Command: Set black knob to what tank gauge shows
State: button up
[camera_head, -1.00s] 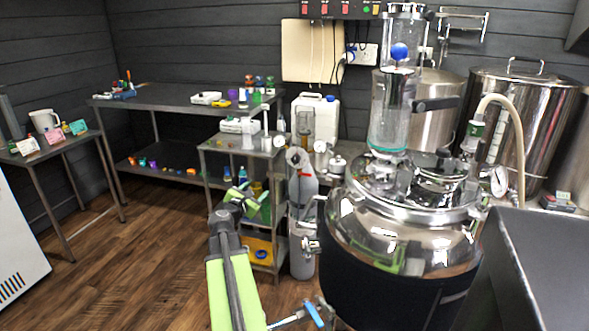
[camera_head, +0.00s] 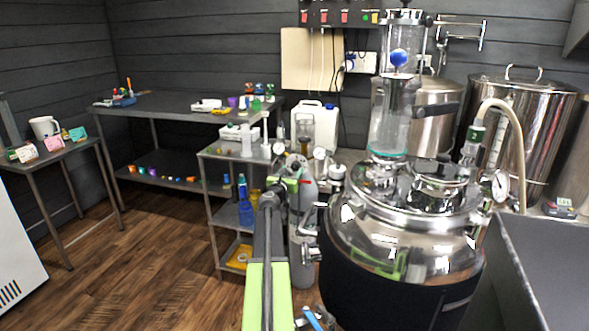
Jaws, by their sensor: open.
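My gripper (camera_head: 285,180) is at the far end of my raised arm, in front of the upper part of a grey gas cylinder (camera_head: 304,240). It is small and overlaps the fittings behind it; I cannot tell whether it touches them. It is open. Two small round white-faced gauges, left (camera_head: 279,148) and right (camera_head: 320,153), show near the cylinder top. A larger dial gauge (camera_head: 500,186) is at the right of the shiny steel vessel (camera_head: 405,230). No gauge reading is legible. I cannot make out a black knob for certain.
A steel shelf rack (camera_head: 212,155) with bottles stands left of the cylinder. A long metal bench (camera_head: 170,103) runs along the back wall. A dark cabinet-like block (camera_head: 550,265) fills the lower right. Wooden floor (camera_head: 150,260) is clear at left.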

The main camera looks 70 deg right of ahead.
aim_at(295, 167)
jog(key=d, duration=0.4)
jog(key=shift+w+d, duration=0.15)
jog(key=shift+d, duration=0.05)
grip_shut()
jog(key=shift+d, duration=0.15)
jog(key=shift+a, duration=0.2)
